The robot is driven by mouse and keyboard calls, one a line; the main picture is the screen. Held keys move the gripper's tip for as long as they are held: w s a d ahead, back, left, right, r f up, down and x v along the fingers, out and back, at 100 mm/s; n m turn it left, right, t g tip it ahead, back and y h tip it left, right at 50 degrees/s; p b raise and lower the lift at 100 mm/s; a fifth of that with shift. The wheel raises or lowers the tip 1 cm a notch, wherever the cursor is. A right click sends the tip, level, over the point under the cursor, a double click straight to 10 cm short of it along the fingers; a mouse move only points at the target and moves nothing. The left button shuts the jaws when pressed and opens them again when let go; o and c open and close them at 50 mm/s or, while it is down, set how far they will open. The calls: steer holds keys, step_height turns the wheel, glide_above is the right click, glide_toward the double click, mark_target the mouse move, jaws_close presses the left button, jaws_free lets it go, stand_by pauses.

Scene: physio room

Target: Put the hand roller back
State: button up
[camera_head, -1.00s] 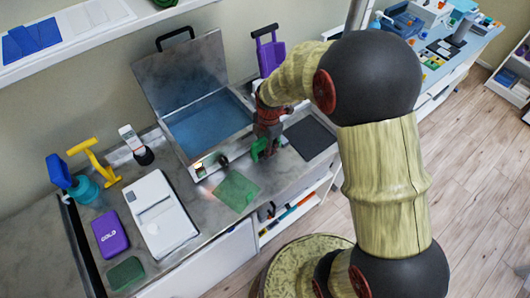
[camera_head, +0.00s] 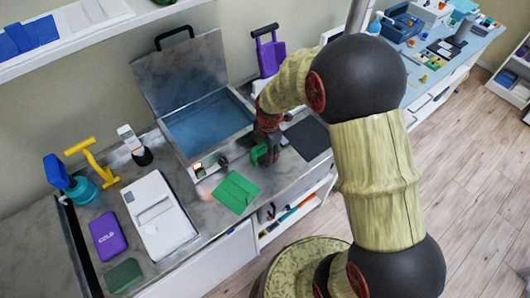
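My gripper (camera_head: 267,140) points down over the counter, just right of the front corner of the open grey case. A small green thing (camera_head: 258,152) shows at its fingertips. It may be the hand roller, but it is too small and too covered to be sure. I cannot see whether the fingers are closed on it. A flat bright green mat (camera_head: 236,193) lies on the counter in front of the case, below and left of the gripper, with nothing standing on it.
The open case (camera_head: 212,123) with a blue inside stands behind. A dark pad (camera_head: 308,138) lies right of the gripper. At left are a white device (camera_head: 160,215), a purple COLD pack (camera_head: 108,236), a yellow T-handled tool (camera_head: 95,162) and a dark green pad (camera_head: 123,275).

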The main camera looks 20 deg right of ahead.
steer(key=s+r+m+t+p, duration=0.1)
steer(key=s+r+m, duration=0.35)
steer(key=r, duration=0.85)
steer(key=s+r+m+t+p, duration=0.15)
steer(key=s+r+m, duration=0.3)
steer(key=r, duration=0.85)
steer(key=s+r+m+t, duration=0.2)
steer(key=s+r+m, duration=0.5)
steer(key=s+m, duration=0.5)
steer(key=shift+s+d+m, duration=0.15)
steer(key=shift+s+m, duration=0.15)
steer(key=shift+s, duration=0.1)
steer(key=shift+f, duration=0.15)
steer(key=shift+f+b, duration=0.35)
steer(key=shift+f, duration=0.05)
